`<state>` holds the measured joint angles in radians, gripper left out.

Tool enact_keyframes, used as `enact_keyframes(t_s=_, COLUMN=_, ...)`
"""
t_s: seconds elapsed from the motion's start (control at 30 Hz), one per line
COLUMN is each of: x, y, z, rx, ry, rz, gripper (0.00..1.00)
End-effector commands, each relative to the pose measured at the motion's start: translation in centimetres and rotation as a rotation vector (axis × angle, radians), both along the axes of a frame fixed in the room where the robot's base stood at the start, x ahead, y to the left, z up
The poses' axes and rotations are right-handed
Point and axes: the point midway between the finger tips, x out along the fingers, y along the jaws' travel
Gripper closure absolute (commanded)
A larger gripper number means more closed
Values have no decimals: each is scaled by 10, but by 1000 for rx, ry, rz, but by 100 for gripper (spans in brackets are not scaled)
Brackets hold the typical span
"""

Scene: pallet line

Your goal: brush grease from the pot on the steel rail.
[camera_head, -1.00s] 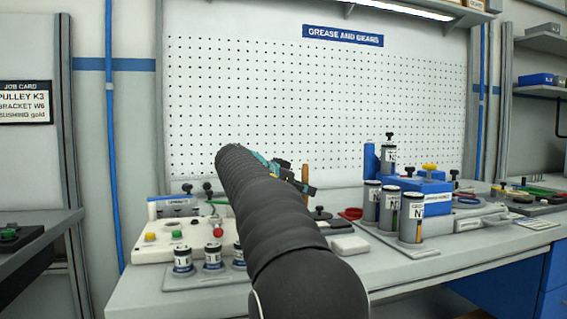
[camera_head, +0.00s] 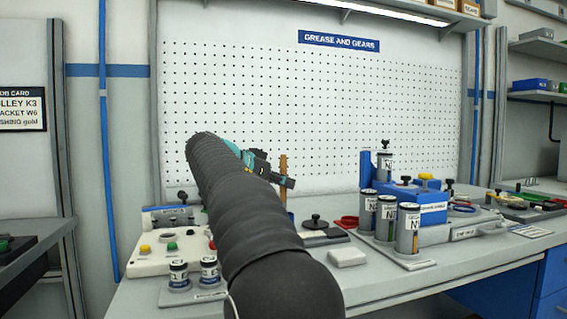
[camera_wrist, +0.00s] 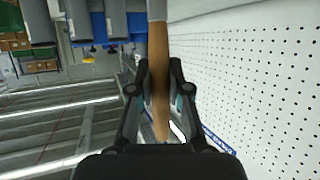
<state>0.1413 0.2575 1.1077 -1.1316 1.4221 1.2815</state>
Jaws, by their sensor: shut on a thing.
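My gripper (camera_head: 284,181) is shut on the wooden handle of the brush (camera_head: 283,164), held upright above the back of the bench. In the wrist view the handle (camera_wrist: 158,62) runs between both fingers of my gripper (camera_wrist: 160,78), with a grey band further along it. The bristles are not clear in either view. A dark round lid with a knob (camera_head: 315,222) sits on a flat base below and right of my gripper; I cannot tell whether it belongs to the grease pot. I cannot make out the steel rail for certain.
Small labelled jars (camera_head: 179,274) stand at the front left, by a cream button panel (camera_head: 160,256). Tall labelled cylinders (camera_head: 408,230) and a blue block (camera_head: 432,208) stand at right. A white block (camera_head: 347,257) lies mid-bench. A pegboard (camera_head: 300,110) closes the back.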

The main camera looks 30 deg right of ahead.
Motion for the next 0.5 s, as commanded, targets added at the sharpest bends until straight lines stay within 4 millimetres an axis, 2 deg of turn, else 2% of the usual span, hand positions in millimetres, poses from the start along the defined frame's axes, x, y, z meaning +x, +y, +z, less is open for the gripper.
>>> enact_keyframes(t_s=0.03, x=0, y=0, z=8, rx=0, ry=-1, rz=0, gripper=100)
enact_keyframes(t_s=0.3, x=0, y=-1, z=28, rx=0, ry=-1, rz=-2, gripper=100)
enact_keyframes(t_s=0.5, x=0, y=-1, z=30, rx=1, ry=1, rz=-2, gripper=100)
